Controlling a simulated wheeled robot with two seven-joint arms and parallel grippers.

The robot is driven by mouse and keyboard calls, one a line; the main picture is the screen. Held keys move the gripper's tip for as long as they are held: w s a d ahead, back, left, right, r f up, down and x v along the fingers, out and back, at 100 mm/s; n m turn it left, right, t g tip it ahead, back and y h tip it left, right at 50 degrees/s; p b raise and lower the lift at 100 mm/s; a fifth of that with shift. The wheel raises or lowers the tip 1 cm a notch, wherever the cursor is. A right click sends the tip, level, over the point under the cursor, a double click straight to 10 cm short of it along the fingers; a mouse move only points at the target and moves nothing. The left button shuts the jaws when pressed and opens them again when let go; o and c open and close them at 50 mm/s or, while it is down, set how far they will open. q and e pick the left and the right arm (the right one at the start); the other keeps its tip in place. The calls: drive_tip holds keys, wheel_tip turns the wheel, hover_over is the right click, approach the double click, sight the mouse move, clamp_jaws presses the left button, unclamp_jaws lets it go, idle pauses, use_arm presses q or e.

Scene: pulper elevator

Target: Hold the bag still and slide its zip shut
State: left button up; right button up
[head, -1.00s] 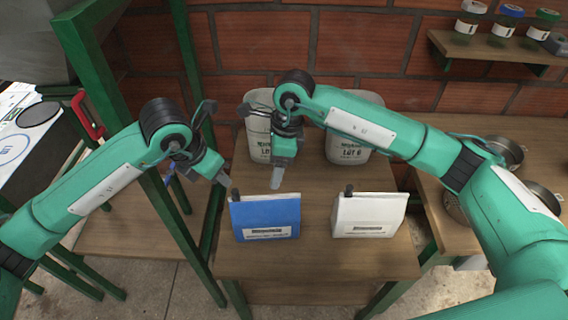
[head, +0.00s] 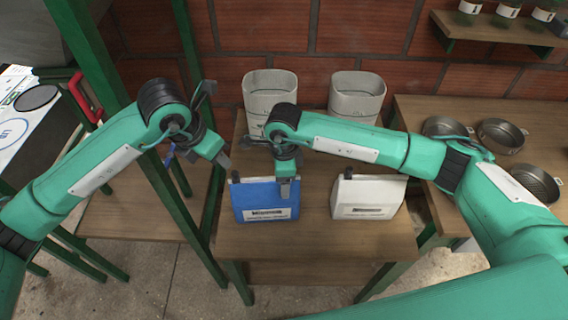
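A blue bag (head: 255,200) with a white label stands on the wooden table, with a small dark tab at its top left corner. A similar white bag (head: 382,200) stands to its right, also with a dark tab at its top left. My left gripper (head: 222,160) is just above and left of the blue bag's top left corner, seemingly apart from it. My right gripper (head: 286,190) points down at the right part of the blue bag's top and overlaps its front; contact is unclear. The finger gaps of both grippers are hidden by the viewing angle.
Two white bins (head: 358,92) stand at the back of the table (head: 320,238) by the brick wall. Metal pans (head: 502,135) sit on a table to the right. A green frame post (head: 180,200) rises left of the bags. The table's front strip is clear.

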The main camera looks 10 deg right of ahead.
drive_tip(key=shift+f, duration=0.95)
